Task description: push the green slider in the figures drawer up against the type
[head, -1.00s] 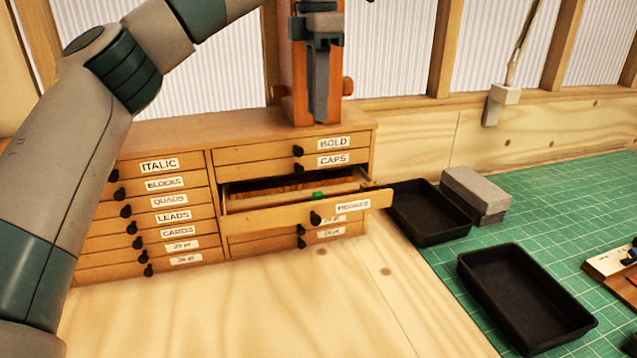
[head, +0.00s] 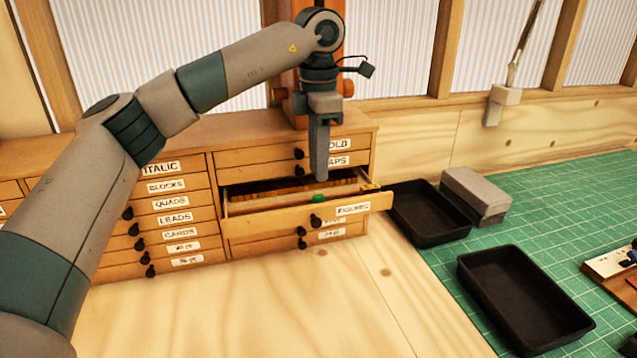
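The figures drawer (head: 280,219) is pulled out of the right-hand column of the wooden cabinet. The green slider (head: 318,198) sits inside it, near the drawer front and right of its middle. A row of tan type (head: 265,192) lies behind the slider; I cannot tell whether they touch. My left gripper (head: 321,176) points straight down, its tip just above and behind the slider, apart from it as far as I can see. Its fingers show as one narrow block, so their opening cannot be judged. My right gripper is not in view.
The wooden cabinet (head: 235,130) has several shut, labelled drawers. Two black trays (head: 525,300) and a grey block (head: 475,194) lie to the right on the green mat (head: 570,220). The wooden bench in front of the cabinet is clear.

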